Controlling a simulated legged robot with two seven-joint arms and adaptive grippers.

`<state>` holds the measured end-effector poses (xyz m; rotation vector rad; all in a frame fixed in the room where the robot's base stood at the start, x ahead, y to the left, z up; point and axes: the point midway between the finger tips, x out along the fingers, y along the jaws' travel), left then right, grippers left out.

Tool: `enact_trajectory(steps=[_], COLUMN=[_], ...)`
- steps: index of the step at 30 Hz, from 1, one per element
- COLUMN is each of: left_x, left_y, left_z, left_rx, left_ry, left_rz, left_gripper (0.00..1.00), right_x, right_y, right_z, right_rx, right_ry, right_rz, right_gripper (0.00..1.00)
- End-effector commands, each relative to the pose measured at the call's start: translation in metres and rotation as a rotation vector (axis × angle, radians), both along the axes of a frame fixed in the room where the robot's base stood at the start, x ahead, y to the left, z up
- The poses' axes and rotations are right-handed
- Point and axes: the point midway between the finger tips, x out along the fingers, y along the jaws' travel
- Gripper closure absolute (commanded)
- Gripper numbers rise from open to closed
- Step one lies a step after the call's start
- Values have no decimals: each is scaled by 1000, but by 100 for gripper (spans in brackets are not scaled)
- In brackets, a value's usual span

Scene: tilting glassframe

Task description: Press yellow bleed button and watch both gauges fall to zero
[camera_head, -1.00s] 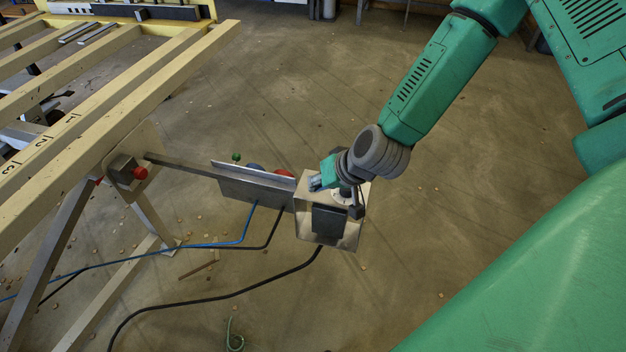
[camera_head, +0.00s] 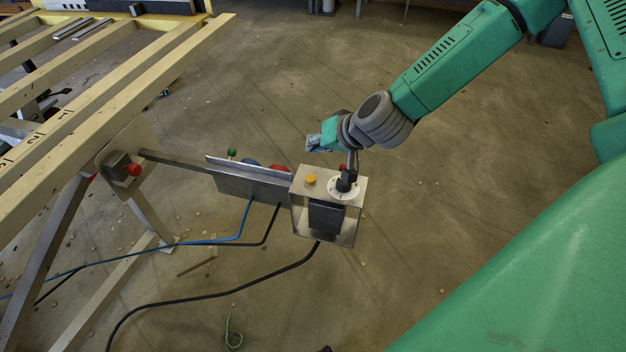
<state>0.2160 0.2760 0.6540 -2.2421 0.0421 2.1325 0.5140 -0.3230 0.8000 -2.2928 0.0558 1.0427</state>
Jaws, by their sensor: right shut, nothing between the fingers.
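The yellow button (camera_head: 310,179) sits uncovered on the top of a metal control box (camera_head: 349,227). My right gripper (camera_head: 313,144) is shut and empty. In the picture it appears above and behind the button, with a visible gap between them. A black lever or knob on a white round plate (camera_head: 334,192) stands beside the button. A grey panel (camera_head: 255,187) joins the box on its left. Green (camera_head: 232,152), blue and red round parts show partly behind this panel. No gauge face can be read from here. My left gripper is not in view.
A wooden slatted tilting frame (camera_head: 120,93) fills the left side. A red knob (camera_head: 134,169) is on its bracket. Blue and black hoses (camera_head: 210,298) run from the panel and box across the floor. The floor right of the box is open.

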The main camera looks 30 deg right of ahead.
Motion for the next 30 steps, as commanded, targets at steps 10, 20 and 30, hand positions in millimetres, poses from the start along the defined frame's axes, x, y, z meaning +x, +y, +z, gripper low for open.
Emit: enact_trajectory(steps=[10,20,30], left_x=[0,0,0], left_y=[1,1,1], left_z=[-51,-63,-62], left_rx=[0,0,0], left_ry=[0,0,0], left_rz=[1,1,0], left_gripper=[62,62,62], right_x=[0,0,0], right_y=[4,1,4], right_z=[-53,-71,-69], right_rx=[-4,0,-3], right_ry=[0,0,0], right_rz=[2,2,2], right_gripper=[100,100,100])
